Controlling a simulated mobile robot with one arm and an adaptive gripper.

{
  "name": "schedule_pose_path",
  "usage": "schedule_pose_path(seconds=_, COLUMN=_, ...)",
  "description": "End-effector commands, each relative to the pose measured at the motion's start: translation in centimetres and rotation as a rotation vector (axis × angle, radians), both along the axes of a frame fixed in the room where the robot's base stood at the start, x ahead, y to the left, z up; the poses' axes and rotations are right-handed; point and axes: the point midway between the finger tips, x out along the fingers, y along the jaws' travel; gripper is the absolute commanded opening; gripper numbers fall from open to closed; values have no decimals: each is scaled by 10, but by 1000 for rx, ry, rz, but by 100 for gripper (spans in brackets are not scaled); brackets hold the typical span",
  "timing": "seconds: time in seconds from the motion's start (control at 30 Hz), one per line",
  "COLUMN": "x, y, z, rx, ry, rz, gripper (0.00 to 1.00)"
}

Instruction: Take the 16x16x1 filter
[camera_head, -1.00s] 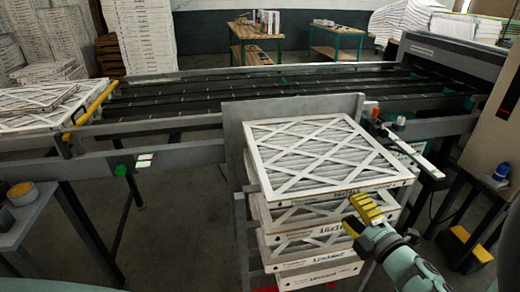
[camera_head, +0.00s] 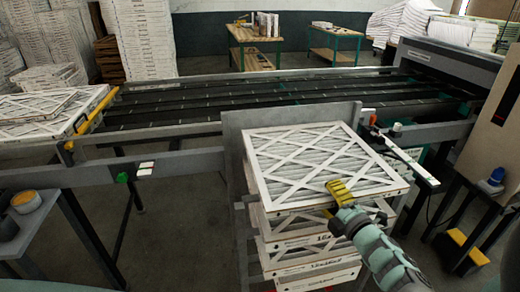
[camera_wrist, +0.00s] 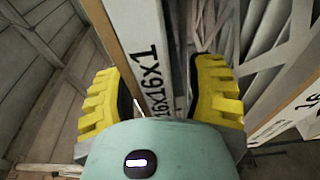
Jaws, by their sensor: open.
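The 16x16x1 filter (camera_head: 300,165) is the top one of a stack in the head view, a flat white-framed panel with crossed strips. Its front edge carries the printed label, which reads 16x16x1 in the wrist view (camera_wrist: 150,62). My gripper (camera_head: 338,197) is at that front edge, its yellow fingers covering part of the label in the head view. In the wrist view my gripper (camera_wrist: 163,88) is open, with one yellow finger on each side of the labelled edge. A gap shows beside the left finger; contact on the right is unclear.
More filters (camera_head: 300,246) lie stacked below the top one. A grey upright panel (camera_head: 290,112) stands behind the stack. A conveyor (camera_head: 290,90) runs behind, with other filters (camera_head: 45,112) at its left end. A dark stand (camera_head: 480,205) is at the right.

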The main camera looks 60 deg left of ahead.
Motion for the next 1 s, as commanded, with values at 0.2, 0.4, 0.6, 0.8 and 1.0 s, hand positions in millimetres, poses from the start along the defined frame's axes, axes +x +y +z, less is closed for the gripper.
schedule_pose_path(seconds=0.2, x=-1, y=1, z=-1, rx=-1, ry=0, rz=4, gripper=55)
schedule_pose_path(seconds=0.4, x=-1, y=0, z=0, rx=-1, ry=0, rz=3, gripper=34)
schedule_pose_path(seconds=0.6, x=-1, y=0, z=0, rx=-1, ry=0, rz=2, gripper=14)
schedule_pose_path(seconds=0.8, x=0, y=0, z=0, rx=-1, ry=0, rz=1, gripper=0)
schedule_pose_path(seconds=1.0, x=0, y=0, z=0, rx=-1, ry=1, rz=0, gripper=0)
